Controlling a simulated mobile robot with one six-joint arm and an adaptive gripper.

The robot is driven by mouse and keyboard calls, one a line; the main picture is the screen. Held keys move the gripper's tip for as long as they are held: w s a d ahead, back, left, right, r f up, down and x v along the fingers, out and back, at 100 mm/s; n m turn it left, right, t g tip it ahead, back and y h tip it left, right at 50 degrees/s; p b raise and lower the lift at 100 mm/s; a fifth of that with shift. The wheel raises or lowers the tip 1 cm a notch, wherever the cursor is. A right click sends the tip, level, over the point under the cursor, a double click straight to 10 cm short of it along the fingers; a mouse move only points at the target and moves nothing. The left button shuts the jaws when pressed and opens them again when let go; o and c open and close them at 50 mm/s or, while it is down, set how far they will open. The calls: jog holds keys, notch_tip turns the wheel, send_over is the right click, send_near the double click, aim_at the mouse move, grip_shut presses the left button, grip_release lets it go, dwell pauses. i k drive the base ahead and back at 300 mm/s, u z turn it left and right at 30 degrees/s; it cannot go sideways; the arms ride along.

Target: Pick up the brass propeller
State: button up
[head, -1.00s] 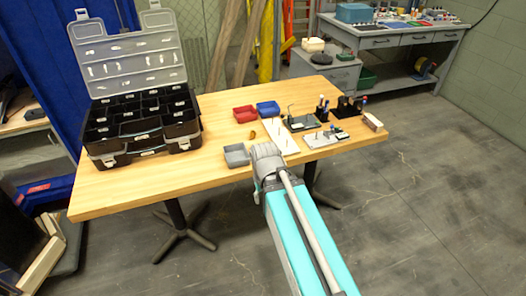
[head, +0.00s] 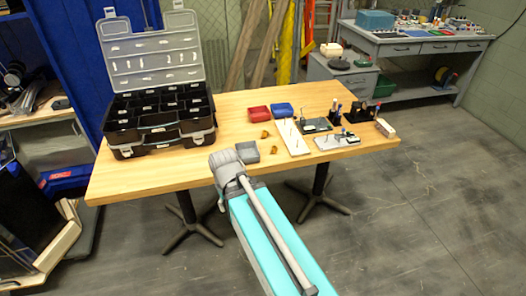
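Two small brass-coloured pieces lie on the wooden table (head: 150,176), right of the grey bin (head: 247,152). One brass piece (head: 265,134) is farther back, and the other brass piece (head: 272,153) is nearer the front. They are too small for me to tell which is the propeller. My arm reaches up from the bottom of the picture to the table's front edge, left of both pieces. My gripper does not show; the end of my arm hides it or it is out of sight.
An open black organizer case (head: 158,143) fills the table's left. Red (head: 259,113) and blue (head: 282,109) bins stand behind the brass pieces. A white pegged board (head: 293,140) is right of them, with small boards and black holders beyond. The front left tabletop is clear.

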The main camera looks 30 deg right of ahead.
aim_at(274, 148)
jog(key=u, duration=0.3)
jog(key=k, duration=1.2)
jog(key=z, duration=0.7)
jog(key=i, duration=1)
